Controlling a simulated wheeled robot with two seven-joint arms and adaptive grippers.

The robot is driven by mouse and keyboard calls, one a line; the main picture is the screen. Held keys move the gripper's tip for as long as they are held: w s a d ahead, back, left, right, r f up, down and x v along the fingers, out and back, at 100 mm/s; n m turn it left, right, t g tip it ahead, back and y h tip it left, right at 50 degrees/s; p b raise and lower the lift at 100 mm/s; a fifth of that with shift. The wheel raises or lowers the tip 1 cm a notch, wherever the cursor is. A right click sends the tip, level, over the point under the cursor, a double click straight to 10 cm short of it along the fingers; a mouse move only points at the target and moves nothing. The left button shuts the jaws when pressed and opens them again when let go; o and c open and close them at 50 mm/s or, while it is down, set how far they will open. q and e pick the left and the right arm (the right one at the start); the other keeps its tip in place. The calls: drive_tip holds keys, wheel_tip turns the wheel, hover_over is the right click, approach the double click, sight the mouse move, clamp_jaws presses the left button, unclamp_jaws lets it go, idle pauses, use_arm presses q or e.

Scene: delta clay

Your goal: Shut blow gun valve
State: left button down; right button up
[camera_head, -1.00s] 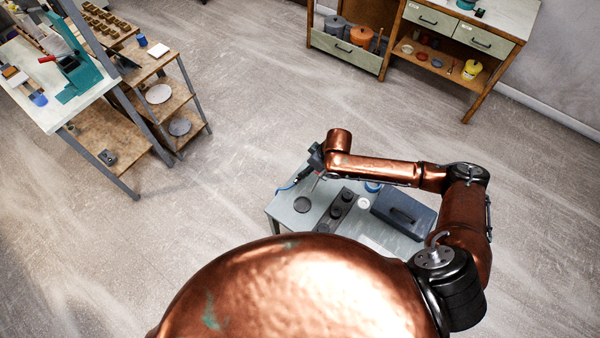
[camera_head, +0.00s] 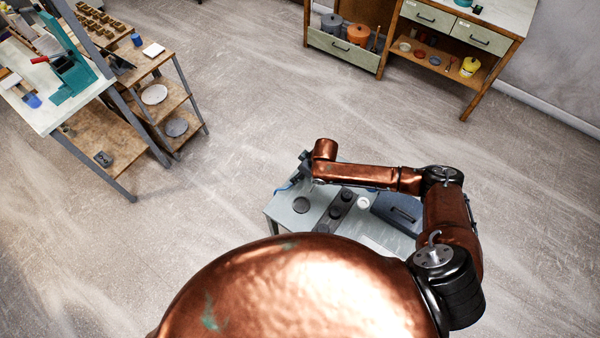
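My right arm comes in from the right and reaches over a small pale table (camera_head: 283,220). My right gripper (camera_head: 304,168) is a small dark shape under the copper wrist, at the table's far left edge. Its fingers are mostly hidden, so I cannot tell whether it is open or shut. A piece of blue hose (camera_head: 284,187) shows beside it at the table edge. I cannot make out the blow gun or its valve; the wrist and gripper cover that spot. My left gripper is not in view.
On the small table are a dark disc (camera_head: 301,205), a dark block with round knobs (camera_head: 336,210), a white round item (camera_head: 363,202) and a grey-blue toolbox (camera_head: 398,212). A workbench with shelves (camera_head: 125,160) stands left, a drawer cabinet (camera_head: 460,35) at the back. Open floor lies between.

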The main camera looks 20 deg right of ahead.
drive_tip(key=shift+c, duration=0.4)
drive_tip(key=c, duration=1)
drive_tip(key=shift+c, duration=0.2)
